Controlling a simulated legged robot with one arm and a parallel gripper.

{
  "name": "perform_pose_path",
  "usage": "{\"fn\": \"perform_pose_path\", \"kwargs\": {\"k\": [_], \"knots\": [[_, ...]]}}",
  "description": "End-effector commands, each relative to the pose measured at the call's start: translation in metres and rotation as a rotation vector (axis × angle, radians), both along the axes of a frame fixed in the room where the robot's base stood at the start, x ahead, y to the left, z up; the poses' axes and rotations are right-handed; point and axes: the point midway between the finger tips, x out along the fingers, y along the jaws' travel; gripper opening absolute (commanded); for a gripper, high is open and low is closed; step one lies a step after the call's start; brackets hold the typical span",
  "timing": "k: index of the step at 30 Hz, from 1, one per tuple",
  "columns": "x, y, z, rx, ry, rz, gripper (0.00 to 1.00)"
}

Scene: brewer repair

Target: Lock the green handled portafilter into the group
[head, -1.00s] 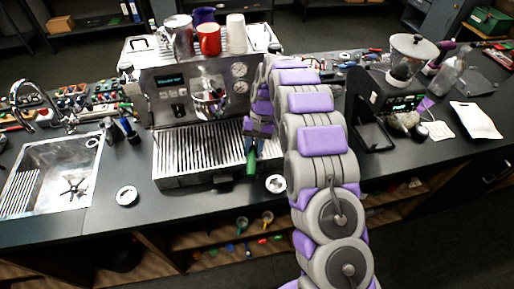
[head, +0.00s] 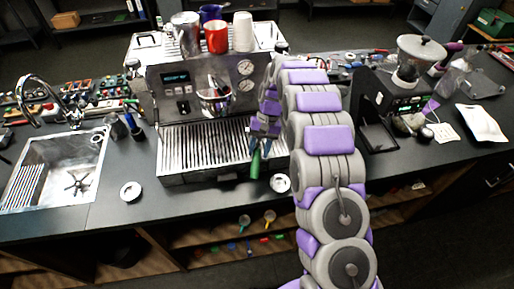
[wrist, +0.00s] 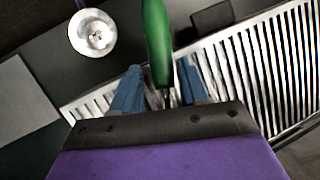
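The green handle (head: 255,164) of the portafilter points towards me, at the front right of the espresso machine's drip tray. In the wrist view the green handle (wrist: 157,45) extends up from between my two blue fingers, with a bit of metal neck below it. My gripper (wrist: 161,80) has one finger on each side of it; I cannot tell whether they touch it. In the head view my gripper (head: 265,128) is just above and behind the handle. The portafilter's basket is hidden, and my arm covers the machine's right side, so the group is not clear.
The espresso machine (head: 168,105) carries cups and a pitcher on top. Its slatted drip tray (head: 195,148) spreads left of my gripper. A round white-rimmed piece (head: 280,183) lies near the handle, another (head: 131,191) near the sink (head: 40,180). A grinder (head: 380,115) stands to the right.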

Motion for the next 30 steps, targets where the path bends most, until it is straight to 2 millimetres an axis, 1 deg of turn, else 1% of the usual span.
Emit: {"fn": "perform_pose_path", "kwargs": {"k": [1, 5, 10, 17, 20, 27, 30], "knots": [[0.000, -0.003, 0.000, 0.002, 0.001, -0.002, 0.49], [0.000, -0.003, 0.000, 0.002, 0.001, -0.002, 0.62], [0.000, 0.004, -0.001, -0.004, 0.001, 0.000, 0.62], [0.000, 0.006, 0.000, -0.007, 0.001, 0.000, 0.62], [0.000, 0.003, 0.006, -0.004, 0.001, 0.000, 0.62], [0.002, -0.007, 0.039, 0.006, -0.002, -0.003, 0.62], [-0.007, -0.008, 0.037, 0.005, 0.002, -0.002, 0.62]]}}
